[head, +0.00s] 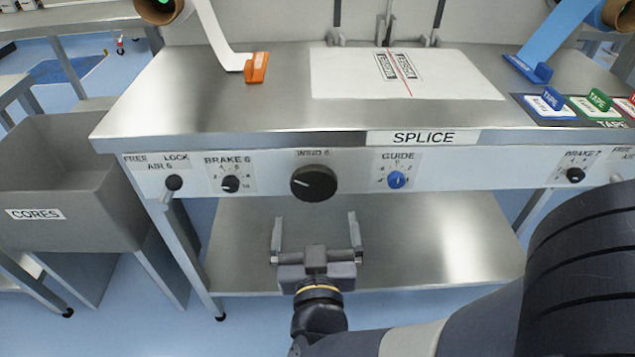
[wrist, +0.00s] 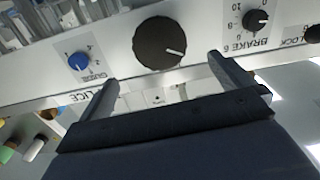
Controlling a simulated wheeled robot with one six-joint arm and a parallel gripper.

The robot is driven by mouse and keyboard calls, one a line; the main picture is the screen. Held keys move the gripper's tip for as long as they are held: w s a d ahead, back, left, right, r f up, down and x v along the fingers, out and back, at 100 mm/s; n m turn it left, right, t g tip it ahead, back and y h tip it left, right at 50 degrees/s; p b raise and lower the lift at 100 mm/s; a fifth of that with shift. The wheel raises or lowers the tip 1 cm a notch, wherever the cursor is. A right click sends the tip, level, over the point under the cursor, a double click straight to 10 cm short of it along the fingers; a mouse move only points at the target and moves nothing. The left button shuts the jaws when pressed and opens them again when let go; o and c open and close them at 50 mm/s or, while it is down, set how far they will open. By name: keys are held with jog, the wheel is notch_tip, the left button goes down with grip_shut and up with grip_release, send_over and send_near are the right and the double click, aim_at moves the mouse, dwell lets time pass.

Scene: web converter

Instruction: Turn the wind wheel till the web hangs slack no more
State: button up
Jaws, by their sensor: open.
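The wind wheel is a large black knob (head: 314,184) on the front panel under a partly hidden label reading WIND 6. A white mark on it points left in the head view. It also shows in the wrist view (wrist: 160,42), beyond the fingertips. My gripper (head: 315,218) is open and empty, just below and in front of the wheel. Its fingers, also in the wrist view (wrist: 163,72), are spread wider than the wheel and do not visibly touch it. The white web (head: 217,35) comes off a roll at upper left and bends onto the table at an orange clamp (head: 256,67).
The BRAKE 6 knob (head: 230,184) and AIR 6 lever (head: 172,184) sit left of the wheel; the blue GUIDE knob (head: 396,180) sits right. The SPLICE table edge (head: 270,142) overhangs above. A lower shelf (head: 420,255) lies below. A grey CORES bin (head: 60,190) stands left.

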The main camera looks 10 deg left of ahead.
aim_at(314, 187)
jog(key=shift+b+x, duration=0.5)
jog(key=shift+x, duration=3.4)
jog(key=shift+c, duration=0.2)
jog(key=c, duration=0.9)
